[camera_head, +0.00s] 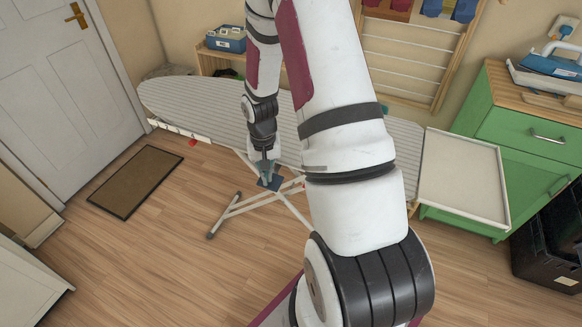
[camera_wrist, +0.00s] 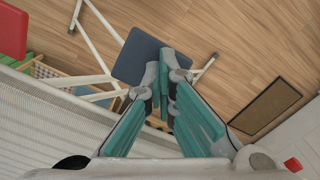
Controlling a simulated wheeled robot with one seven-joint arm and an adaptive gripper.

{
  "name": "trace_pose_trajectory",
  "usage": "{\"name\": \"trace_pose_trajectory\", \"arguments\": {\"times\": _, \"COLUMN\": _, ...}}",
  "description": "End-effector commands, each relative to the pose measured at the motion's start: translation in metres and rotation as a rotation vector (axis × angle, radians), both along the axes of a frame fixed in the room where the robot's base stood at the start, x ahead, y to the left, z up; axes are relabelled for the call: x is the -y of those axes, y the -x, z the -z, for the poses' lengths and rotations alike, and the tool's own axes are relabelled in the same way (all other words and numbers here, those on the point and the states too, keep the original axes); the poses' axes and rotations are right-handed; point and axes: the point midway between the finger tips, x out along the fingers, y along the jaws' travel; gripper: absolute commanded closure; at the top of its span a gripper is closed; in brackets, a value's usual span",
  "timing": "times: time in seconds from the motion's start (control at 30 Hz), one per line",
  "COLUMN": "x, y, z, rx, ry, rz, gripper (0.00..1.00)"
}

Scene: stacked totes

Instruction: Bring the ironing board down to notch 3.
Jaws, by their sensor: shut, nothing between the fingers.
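The ironing board (camera_head: 180,98), with a pale striped cover, stands across the middle of the head view. Its white crossed legs (camera_head: 240,204) show below. In the wrist view the cover (camera_wrist: 50,120) fills the lower left, and a leg (camera_wrist: 88,37) shows above. A white strip with marks (camera_head: 178,131) and a small red part (camera_head: 193,142) sit at the board's near left edge; I cannot read the marks. My gripper (camera_head: 267,174) is shut and empty at the board's near side. Its teal fingers (camera_wrist: 165,78) overlap a dark blue plate (camera_wrist: 150,57); contact is unclear.
A cream tray (camera_head: 465,178) adjoins the board's right end, before a green cabinet (camera_head: 542,135). A brown mat (camera_head: 136,181) lies near the white door (camera_head: 65,85). A black crate (camera_head: 553,240) stands at right. The floor (camera_head: 150,260) at front left is clear.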

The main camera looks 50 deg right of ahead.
Motion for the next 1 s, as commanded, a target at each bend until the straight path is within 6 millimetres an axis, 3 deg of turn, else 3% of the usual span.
{"name": "trace_pose_trajectory", "arguments": {"times": 0.27, "x": 0.000, "y": 0.000, "z": 0.000, "rx": 0.002, "ry": 0.001, "rz": -0.001, "gripper": 1.00}}
{"name": "trace_pose_trajectory", "arguments": {"times": 0.8, "x": 0.000, "y": 0.001, "z": -0.059, "rx": 0.003, "ry": 0.001, "rz": -0.001, "gripper": 1.00}}
{"name": "trace_pose_trajectory", "arguments": {"times": 1.0, "x": 0.000, "y": 0.000, "z": -0.067, "rx": 0.002, "ry": 0.001, "rz": -0.001, "gripper": 1.00}}
